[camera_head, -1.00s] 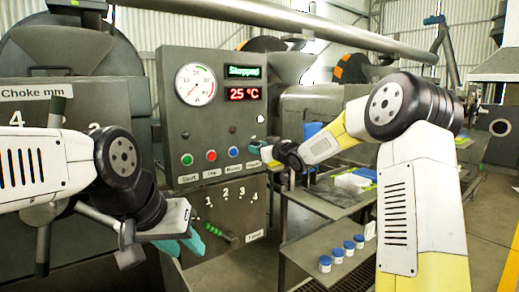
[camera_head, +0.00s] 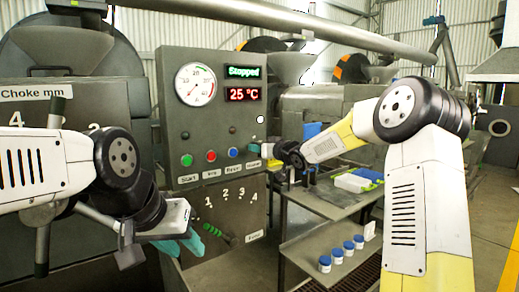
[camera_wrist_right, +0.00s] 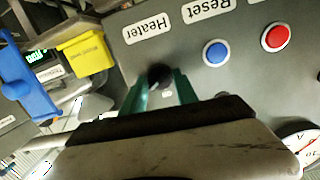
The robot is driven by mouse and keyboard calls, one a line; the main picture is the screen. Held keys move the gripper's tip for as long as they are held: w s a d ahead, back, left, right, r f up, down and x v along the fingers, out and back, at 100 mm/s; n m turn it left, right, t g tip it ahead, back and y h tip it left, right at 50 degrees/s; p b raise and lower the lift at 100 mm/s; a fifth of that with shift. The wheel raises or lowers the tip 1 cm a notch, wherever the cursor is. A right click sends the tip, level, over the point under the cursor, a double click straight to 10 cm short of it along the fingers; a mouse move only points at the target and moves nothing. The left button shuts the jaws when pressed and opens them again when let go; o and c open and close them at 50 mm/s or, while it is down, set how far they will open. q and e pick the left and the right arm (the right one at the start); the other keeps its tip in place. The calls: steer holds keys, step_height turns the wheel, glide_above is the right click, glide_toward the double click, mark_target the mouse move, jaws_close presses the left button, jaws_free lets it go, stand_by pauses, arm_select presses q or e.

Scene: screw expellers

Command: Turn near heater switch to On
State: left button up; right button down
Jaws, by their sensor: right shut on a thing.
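The heater switch (camera_wrist_right: 159,74) is a black knob beside the "Heater" label (camera_wrist_right: 149,27) on the grey control panel, seen turned around in the right wrist view. The teal fingers of my right gripper (camera_wrist_right: 160,83) sit on both sides of the knob and are shut on it. In the head view my right gripper (camera_head: 256,150) is at the panel's right edge and hides the switch. My left gripper (camera_head: 187,244), with teal fingers, hangs before the lower panel, apart from the heater switch. Its finger gap is unclear.
Near the heater switch are a blue reset button (camera_wrist_right: 215,52) and a red button (camera_wrist_right: 275,37). The panel also has a green button (camera_head: 187,160), a round gauge (camera_head: 195,84) and a display reading "Stopped" (camera_head: 243,72). A metal table (camera_head: 335,192) and shelf stand to the right.

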steer(key=c, duration=1)
jaws_free()
steer(key=shift+f, duration=0.1)
steer(key=shift+o, duration=0.2)
steer(key=f+v, duration=0.1)
steer(key=v, duration=0.6)
steer(key=shift+s+d+r, duration=0.2)
steer(key=shift+s+r, duration=0.15)
steer(key=shift+r, duration=0.15)
